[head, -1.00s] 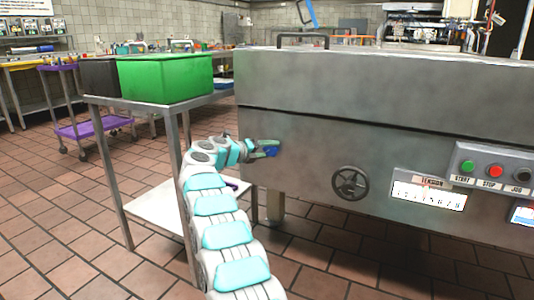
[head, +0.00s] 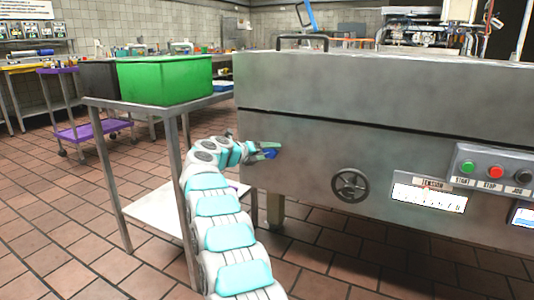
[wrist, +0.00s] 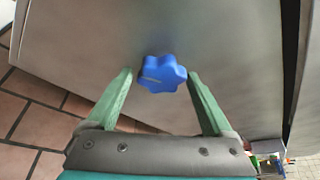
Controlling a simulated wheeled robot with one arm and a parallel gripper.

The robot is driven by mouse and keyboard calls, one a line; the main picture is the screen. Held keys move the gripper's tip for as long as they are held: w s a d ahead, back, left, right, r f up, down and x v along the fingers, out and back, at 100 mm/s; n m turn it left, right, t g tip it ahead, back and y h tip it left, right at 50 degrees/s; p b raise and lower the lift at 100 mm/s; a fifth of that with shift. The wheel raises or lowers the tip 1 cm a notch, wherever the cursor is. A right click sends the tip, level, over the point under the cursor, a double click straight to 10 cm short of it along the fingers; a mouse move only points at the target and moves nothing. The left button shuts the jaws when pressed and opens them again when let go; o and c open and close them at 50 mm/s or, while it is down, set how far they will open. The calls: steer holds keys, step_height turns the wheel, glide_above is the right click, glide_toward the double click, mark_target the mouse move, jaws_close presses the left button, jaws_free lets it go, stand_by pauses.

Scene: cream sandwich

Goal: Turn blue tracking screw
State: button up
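The blue tracking screw (wrist: 162,73) is a lobed knob on the grey metal side of the machine. In the head view the screw (head: 270,153) shows small at the machine's left end, partly covered by my gripper. My gripper (wrist: 160,84) has two green fingers spread wide, one on each side of the screw, with visible gaps. The fingertips reach about level with the knob in the wrist picture; contact is not visible. In the head view my gripper (head: 275,150) points right at the machine's side.
The machine (head: 310,175) has a handwheel (head: 350,185), a tension scale (head: 429,198) and a button panel (head: 495,170) further right. A metal table (head: 112,104) with a green bin (head: 165,80) stands close left of my arm. A purple cart (head: 85,130) is further back.

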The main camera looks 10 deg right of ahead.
steer(key=shift+o, duration=0.9)
steer(key=v, duration=0.8)
steer(key=shift+w+d, duration=0.1)
